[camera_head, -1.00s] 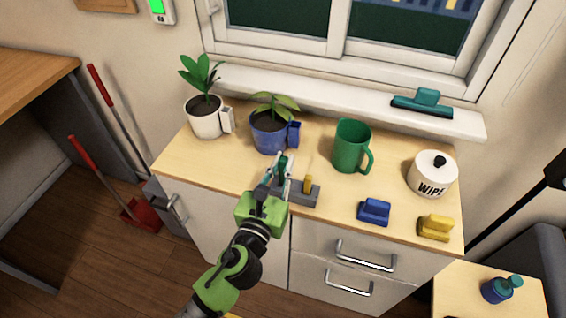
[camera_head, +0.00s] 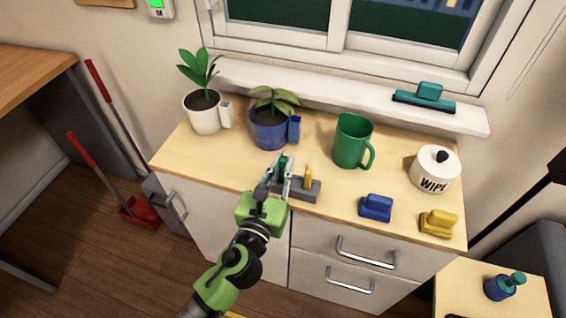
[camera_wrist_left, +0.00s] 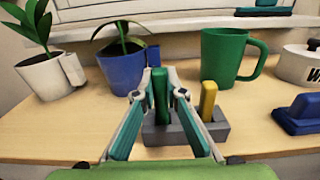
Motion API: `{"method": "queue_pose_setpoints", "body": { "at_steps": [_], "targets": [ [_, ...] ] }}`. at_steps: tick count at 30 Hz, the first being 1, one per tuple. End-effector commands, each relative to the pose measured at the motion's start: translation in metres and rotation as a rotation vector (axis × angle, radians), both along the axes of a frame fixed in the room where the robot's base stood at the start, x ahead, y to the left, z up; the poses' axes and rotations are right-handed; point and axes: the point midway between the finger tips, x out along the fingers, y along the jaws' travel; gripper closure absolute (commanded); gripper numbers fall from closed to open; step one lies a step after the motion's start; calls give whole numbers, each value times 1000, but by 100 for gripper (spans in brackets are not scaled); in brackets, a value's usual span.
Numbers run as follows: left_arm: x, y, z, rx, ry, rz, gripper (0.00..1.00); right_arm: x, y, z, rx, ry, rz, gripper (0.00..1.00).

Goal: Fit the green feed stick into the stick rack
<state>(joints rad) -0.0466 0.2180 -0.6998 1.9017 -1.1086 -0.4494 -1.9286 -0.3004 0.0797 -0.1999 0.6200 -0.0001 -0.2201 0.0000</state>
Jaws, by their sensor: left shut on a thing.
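The green feed stick (camera_wrist_left: 160,97) stands upright between the fingers of my left gripper (camera_head: 283,172), which is shut on it. The stick also shows in the head view (camera_head: 284,164). The grey stick rack (camera_head: 306,193) is on the cabinet top, with a yellow stick (camera_head: 308,177) upright in its right part. In the left wrist view, the green stick's lower end is at the left part of the rack (camera_wrist_left: 186,137). My fingers partly cover that spot, so I cannot tell how deep it sits. My right gripper is not in view.
A white pot (camera_head: 205,114) and a blue pot (camera_head: 267,132) with plants stand behind left. A green mug (camera_head: 350,143) is behind right. Blue (camera_head: 375,208) and yellow (camera_head: 438,223) blocks and a white WIPE jar (camera_head: 433,170) are to the right.

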Motion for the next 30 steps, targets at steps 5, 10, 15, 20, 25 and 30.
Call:
{"method": "queue_pose_setpoints", "body": {
  "at_steps": [5,10,15,20,25,30],
  "targets": [
    [0,0,-6,0,0,0,100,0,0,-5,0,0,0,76],
    [0,0,-10,0,0,0,100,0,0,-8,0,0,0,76],
    [0,0,-14,0,0,0,100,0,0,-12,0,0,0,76],
    [0,0,-18,0,0,0,100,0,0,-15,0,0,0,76],
    [0,0,-22,0,0,0,100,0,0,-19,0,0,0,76],
    [0,0,-22,0,0,0,69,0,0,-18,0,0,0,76]
  ]
}}
